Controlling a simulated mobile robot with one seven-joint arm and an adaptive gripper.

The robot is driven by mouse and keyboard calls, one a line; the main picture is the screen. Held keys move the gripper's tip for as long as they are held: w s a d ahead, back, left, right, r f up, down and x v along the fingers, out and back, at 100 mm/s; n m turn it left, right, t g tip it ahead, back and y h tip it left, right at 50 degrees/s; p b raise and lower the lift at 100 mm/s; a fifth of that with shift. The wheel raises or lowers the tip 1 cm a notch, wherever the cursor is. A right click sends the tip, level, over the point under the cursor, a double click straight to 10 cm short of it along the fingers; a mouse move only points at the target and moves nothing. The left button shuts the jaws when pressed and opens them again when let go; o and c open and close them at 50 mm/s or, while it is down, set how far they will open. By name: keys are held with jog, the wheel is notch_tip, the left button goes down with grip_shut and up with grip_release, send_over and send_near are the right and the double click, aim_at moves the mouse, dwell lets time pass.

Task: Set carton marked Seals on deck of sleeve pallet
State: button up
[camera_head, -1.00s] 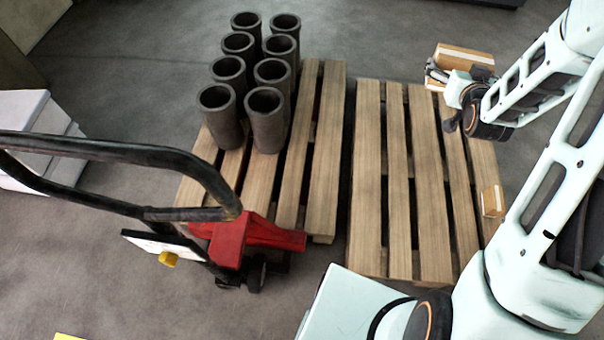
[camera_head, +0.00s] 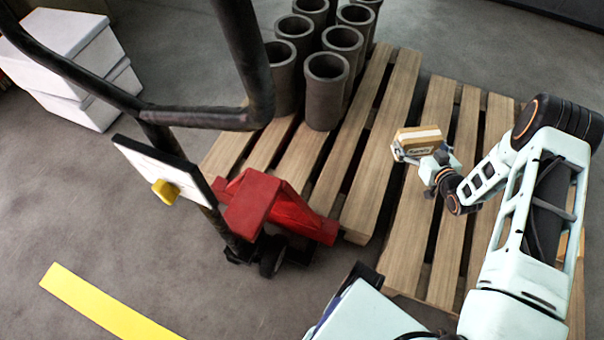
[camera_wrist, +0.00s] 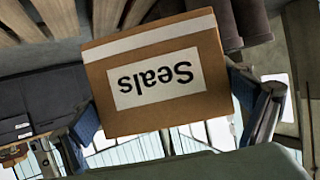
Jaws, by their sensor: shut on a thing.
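The carton marked Seals (camera_head: 418,134) is a brown box with a pale tape stripe and a white label. My gripper (camera_head: 424,154) is shut on it and holds it above the gap side of the right-hand pallet, near the sleeve pallet. In the wrist view the carton (camera_wrist: 160,75) sits between both fingers, its label upside down. The sleeve pallet (camera_head: 372,125) is wooden slats, with several dark sleeves (camera_head: 326,90) standing on its left and far part. Its right slats are bare. The exact height of the carton above the slats is hard to tell.
A second wooden pallet (camera_head: 412,258) lies to the right, with a small carton (camera_head: 562,245) on it, partly hidden by my arm. A red pallet jack (camera_head: 262,200) with a dark handle stands at the sleeve pallet's near end. White boxes (camera_head: 70,45) are far left.

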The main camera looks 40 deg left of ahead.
jog(key=s+a+f+n+g+y+b, duration=0.1)
jog(key=s+a+f+b, duration=0.25)
jog(key=f, duration=0.55)
jog(key=s+a+f+n+g+y+b, duration=0.1)
jog(key=s+a+f+n+g+b, duration=0.1)
jog(key=s+f, duration=0.5)
jog(key=b, duration=0.6)
send_over(336, 188)
jog(key=f, duration=1.1)
jog(key=shift+w+d, duration=0.15)
jog(key=shift+d, duration=0.15)
jog(key=shift+a+f+b, duration=0.15)
jog(key=shift+f+b, duration=0.2)
jog(key=shift+f, duration=0.55)
jog(key=shift+a+f+b, duration=0.15)
jog(key=shift+f+b, duration=0.15)
jog(key=shift+f, duration=0.6)
jog(key=shift+f, duration=0.2)
jog(key=o, duration=1)
jog(key=shift+o, duration=0.2)
